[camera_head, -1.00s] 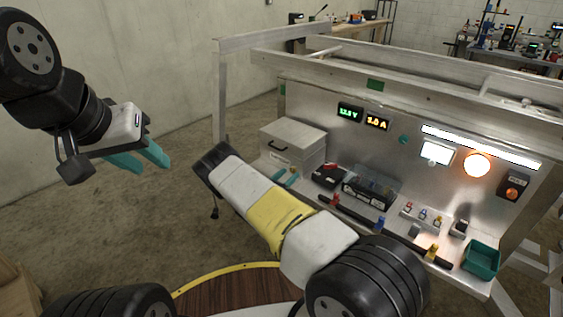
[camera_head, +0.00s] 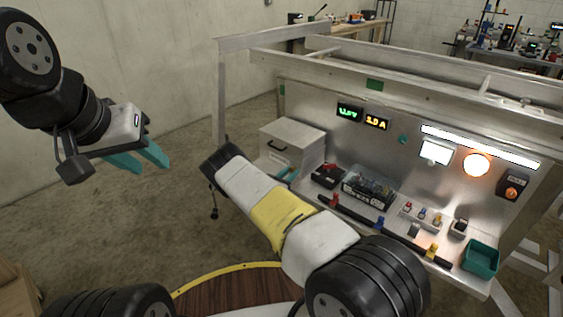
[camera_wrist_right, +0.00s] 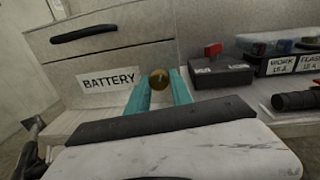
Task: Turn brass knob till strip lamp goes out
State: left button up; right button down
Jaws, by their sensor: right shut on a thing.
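The brass knob (camera_wrist_right: 159,78) shows in the right wrist view, just right of the BATTERY label (camera_wrist_right: 109,82). My right gripper (camera_wrist_right: 160,88) is shut on it, with a teal finger on each side. In the head view, my right gripper (camera_head: 287,173) is at the front of the grey cabinet, and my arm hides the knob there. The long strip lamp (camera_head: 480,147) on the metal panel is lit white. My left gripper (camera_head: 142,160) hangs open and empty in the air at the left.
The grey drawer cabinet (camera_head: 292,142) stands at the shelf's left end. Right of it are a black box with a red top (camera_head: 328,175), a clear-covered fuse box (camera_head: 369,188) and a green bin (camera_head: 481,257). A square lamp (camera_head: 436,152) and a round lamp (camera_head: 476,165) glow.

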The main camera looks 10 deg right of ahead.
jog(key=m, duration=0.4)
jog(key=shift+a+m, duration=0.1)
jog(key=shift+m, duration=0.2)
jog(key=c, duration=1.1)
grip_release()
jog(key=shift+c, duration=0.2)
jog(key=v, duration=0.7)
jog(key=shift+s+a+f, duration=0.15)
jog(key=shift+s+a, duration=0.1)
jog(key=shift+a, duration=0.05)
